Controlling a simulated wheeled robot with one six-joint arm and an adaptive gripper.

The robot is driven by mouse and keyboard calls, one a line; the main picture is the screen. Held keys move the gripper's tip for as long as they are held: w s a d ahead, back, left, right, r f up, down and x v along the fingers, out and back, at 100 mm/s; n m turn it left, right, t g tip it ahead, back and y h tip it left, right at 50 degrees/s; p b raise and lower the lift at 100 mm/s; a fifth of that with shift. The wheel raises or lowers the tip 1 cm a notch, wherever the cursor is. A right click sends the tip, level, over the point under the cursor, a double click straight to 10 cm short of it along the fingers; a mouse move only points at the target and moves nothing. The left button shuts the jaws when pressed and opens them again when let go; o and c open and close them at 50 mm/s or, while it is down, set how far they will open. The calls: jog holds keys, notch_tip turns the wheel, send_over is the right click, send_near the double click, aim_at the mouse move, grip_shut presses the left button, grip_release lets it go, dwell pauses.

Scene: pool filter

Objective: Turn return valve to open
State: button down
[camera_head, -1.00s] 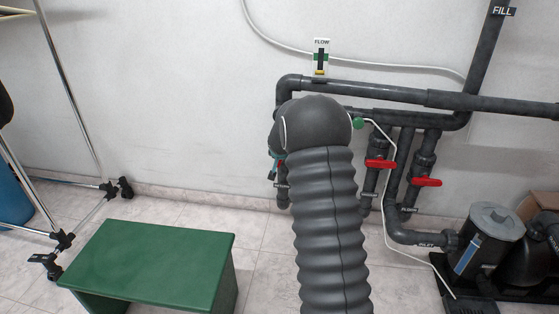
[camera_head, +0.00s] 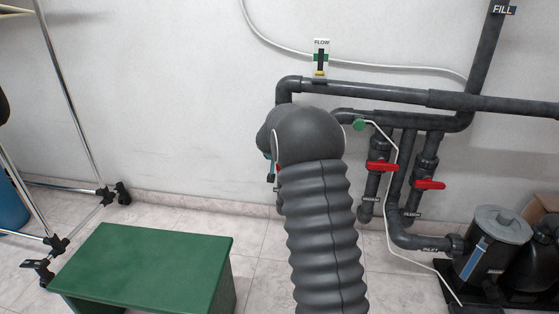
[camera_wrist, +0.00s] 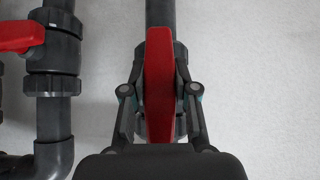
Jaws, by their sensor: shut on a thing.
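A red valve handle (camera_wrist: 159,70) fills the middle of the wrist view. It lies lengthwise along its dark vertical pipe (camera_wrist: 160,12). My gripper (camera_wrist: 159,98) has one finger on each side of it and is shut on it. In the head view my dark arm covers this valve and most of my gripper; only a small teal and dark part of the gripper (camera_head: 270,170) shows at the arm's left edge. I cannot read a label on the held valve.
Two other red valve handles (camera_head: 382,167) (camera_head: 429,184) sit crosswise on pipes to the right. A pump with a grey lid (camera_head: 500,222) stands at lower right. A green bench (camera_head: 145,265) stands at lower left. A flow gauge (camera_head: 320,58) hangs on the wall above.

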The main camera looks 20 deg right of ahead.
jog(key=c, duration=0.9)
grip_release()
jog(key=v, duration=1.2)
jog(key=shift+d, duration=0.1)
